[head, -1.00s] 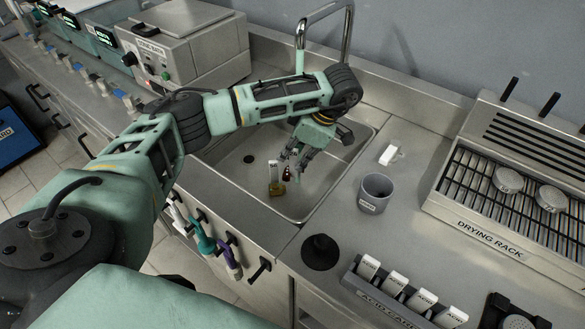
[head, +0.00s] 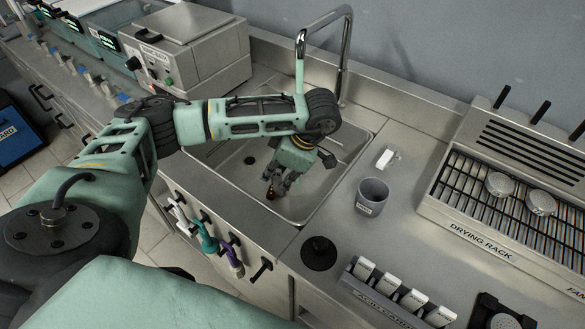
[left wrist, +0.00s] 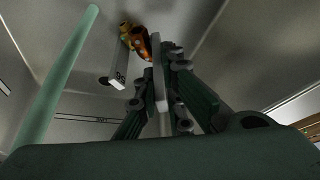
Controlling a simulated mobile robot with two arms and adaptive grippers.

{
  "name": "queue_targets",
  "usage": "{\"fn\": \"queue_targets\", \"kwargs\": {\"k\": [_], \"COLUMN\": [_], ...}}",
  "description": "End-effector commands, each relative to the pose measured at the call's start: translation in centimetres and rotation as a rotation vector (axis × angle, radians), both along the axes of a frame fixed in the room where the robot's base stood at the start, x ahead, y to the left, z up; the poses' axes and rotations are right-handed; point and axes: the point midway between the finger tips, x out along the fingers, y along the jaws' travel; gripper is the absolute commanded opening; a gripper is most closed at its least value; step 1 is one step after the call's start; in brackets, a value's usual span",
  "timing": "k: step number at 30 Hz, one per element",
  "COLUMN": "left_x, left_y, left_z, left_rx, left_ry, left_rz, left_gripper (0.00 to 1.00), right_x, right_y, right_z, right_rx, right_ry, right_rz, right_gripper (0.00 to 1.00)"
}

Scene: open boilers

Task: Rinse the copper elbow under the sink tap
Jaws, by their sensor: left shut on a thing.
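The copper elbow (head: 270,194) shows as a small dark reddish piece below my left gripper (head: 274,183), over the sink basin (head: 225,185). In the left wrist view the copper elbow (left wrist: 141,42) is orange, at the fingertips, with a pale tag (left wrist: 160,85) between the fingers. My left gripper (left wrist: 168,70) is shut on this tagged piece. A yellow brass fitting (left wrist: 125,29) with a white tag (left wrist: 118,72) is beside it; my gripper hides it in the head view. The chrome sink tap (head: 347,55) arches behind my left arm, which covers part of the sink. My right gripper is not in view.
Right of the sink are a grey cup (head: 372,196), a small white block (head: 385,158), a black round base (head: 319,253), a card holder (head: 375,300) and the drying rack (head: 480,205). A metal box (head: 185,50) stands left of the tap. A pale green bar (left wrist: 62,75) crosses the wrist view.

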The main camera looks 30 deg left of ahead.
Motion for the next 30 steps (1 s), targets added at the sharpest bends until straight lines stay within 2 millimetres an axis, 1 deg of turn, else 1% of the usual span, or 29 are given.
{"fn": "queue_targets", "kwargs": {"k": [3, 8, 30], "left_x": [-0.5, -0.5, -0.5], "left_y": [0.0, 0.1, 0.0], "left_z": [0.1, 0.3, 6.2], "left_rx": [0.000, 0.000, 0.000], "left_ry": [0.000, -0.002, -0.001], "left_rz": [0.001, 0.001, 0.000], "left_gripper": [0.00, 0.00, 0.00], "right_x": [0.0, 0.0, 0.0], "right_y": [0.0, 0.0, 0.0], "right_z": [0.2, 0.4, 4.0], "right_rx": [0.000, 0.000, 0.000], "right_ry": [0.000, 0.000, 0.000], "right_rz": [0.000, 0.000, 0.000], "right_gripper": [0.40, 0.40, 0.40]}}
